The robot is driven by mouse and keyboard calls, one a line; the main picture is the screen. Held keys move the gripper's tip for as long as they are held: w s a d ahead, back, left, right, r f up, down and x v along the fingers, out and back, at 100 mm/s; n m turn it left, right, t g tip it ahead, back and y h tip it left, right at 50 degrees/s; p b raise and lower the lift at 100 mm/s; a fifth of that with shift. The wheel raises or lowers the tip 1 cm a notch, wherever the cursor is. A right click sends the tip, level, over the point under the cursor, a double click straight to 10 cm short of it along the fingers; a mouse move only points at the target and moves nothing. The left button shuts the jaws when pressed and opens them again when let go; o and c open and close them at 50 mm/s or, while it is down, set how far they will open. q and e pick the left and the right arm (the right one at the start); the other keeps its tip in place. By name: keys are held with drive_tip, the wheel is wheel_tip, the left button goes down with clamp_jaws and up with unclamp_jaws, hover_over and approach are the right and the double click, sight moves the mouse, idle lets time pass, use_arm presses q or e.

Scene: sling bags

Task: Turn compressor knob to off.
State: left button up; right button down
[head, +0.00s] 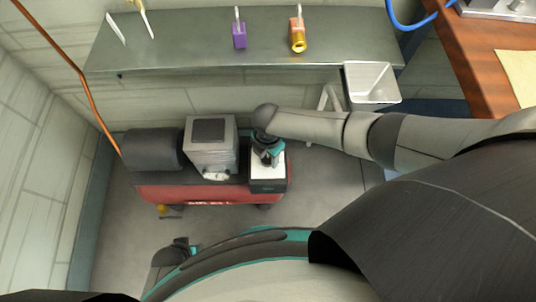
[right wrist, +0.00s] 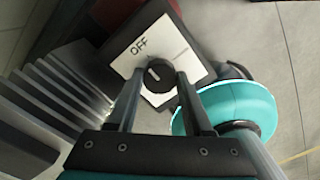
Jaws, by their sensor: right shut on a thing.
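The compressor (head: 205,192) is a red machine with a dark cylindrical tank, on the floor below the shelf. At its right end is a white panel (head: 268,180). In the right wrist view the white panel (right wrist: 190,55) bears the word OFF and a round black knob (right wrist: 158,75). My right gripper (head: 268,160) points down at the panel. In the wrist view its fingertips (right wrist: 157,72) are closed on both sides of the knob. The knob's pointing direction is unclear. A dark and teal part of my left arm shows low in the head view; its gripper's fingers are not clear.
A grey box-shaped motor housing (head: 210,150) stands on the compressor left of the panel. A metal shelf (head: 180,45) above holds a purple item (head: 239,36) and an orange-yellow item (head: 297,36). A metal bin (head: 370,84) is at right. Floor is open in front.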

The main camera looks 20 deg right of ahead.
sight(268, 158)
idle(0.4)
drive_tip(key=shift+c, duration=1.5)
unclamp_jaws()
use_arm(q)
drive_tip(key=shift+w, duration=0.1)
use_arm(e)
drive_tip(key=shift+r, duration=0.1)
drive_tip(key=shift+r, duration=0.2)
wheel_tip(268, 158, up, 6)
drive_tip(key=p, duration=0.3)
drive_tip(key=shift+f, duration=0.25)
use_arm(q)
drive_tip(key=s+a+p, duration=0.3)
drive_tip(key=s, duration=0.6)
drive_tip(key=shift+f, duration=0.15)
use_arm(e)
wheel_tip(268, 158, up, 6)
drive_tip(key=shift+f, duration=0.1)
use_arm(q)
drive_tip(key=shift+a, duration=0.15)
